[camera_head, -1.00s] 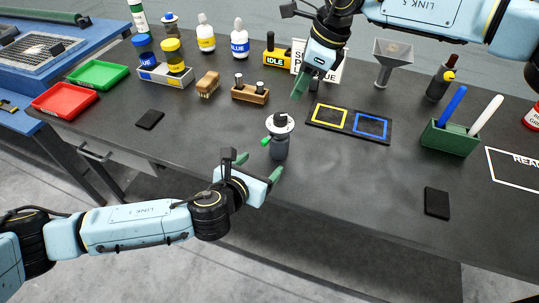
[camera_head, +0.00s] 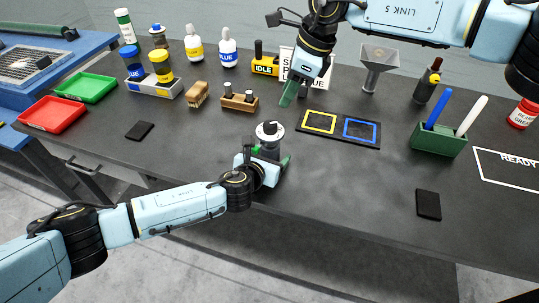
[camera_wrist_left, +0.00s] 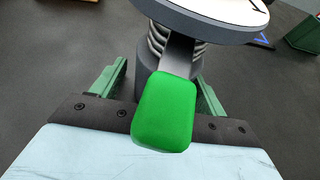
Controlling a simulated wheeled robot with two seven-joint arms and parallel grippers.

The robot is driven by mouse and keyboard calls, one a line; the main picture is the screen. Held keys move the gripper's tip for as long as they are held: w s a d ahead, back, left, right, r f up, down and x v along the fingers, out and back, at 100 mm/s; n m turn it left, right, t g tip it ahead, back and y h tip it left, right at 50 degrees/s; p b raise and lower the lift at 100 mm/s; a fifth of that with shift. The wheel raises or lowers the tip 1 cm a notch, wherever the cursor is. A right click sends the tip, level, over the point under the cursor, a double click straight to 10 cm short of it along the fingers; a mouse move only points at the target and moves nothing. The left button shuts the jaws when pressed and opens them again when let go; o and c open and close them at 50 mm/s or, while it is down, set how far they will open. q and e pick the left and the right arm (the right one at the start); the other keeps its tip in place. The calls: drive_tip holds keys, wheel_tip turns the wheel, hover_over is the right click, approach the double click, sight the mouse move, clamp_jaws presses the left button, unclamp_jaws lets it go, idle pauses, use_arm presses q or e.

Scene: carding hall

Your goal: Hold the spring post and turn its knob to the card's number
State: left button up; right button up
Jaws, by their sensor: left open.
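The spring post (camera_head: 268,148) stands upright near the table's front edge, with a pale dial and dark knob (camera_head: 269,128) on top. In the left wrist view its coils, grey base (camera_wrist_left: 150,62) and dial underside (camera_wrist_left: 205,22) show. A green-tipped lever (camera_wrist_left: 163,112) juts from it towards my wrist. My left gripper (camera_head: 263,158) is open, one finger on each side of the post's lower part, with a gap on the left. My right gripper (camera_head: 290,92) hangs above the table, behind the post; its opening is unclear. It partly covers the white card (camera_head: 318,80); I cannot read a number.
A dark board with yellow and blue squares (camera_head: 339,129) lies right of the post. A wooden block with pegs (camera_head: 238,103) and a brush (camera_head: 197,95) are behind left. A green pen holder (camera_head: 438,140) stands right. The table's front middle is clear.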

use_arm(q)
drive_tip(key=shift+c, duration=0.3)
drive_tip(key=c, duration=1.4)
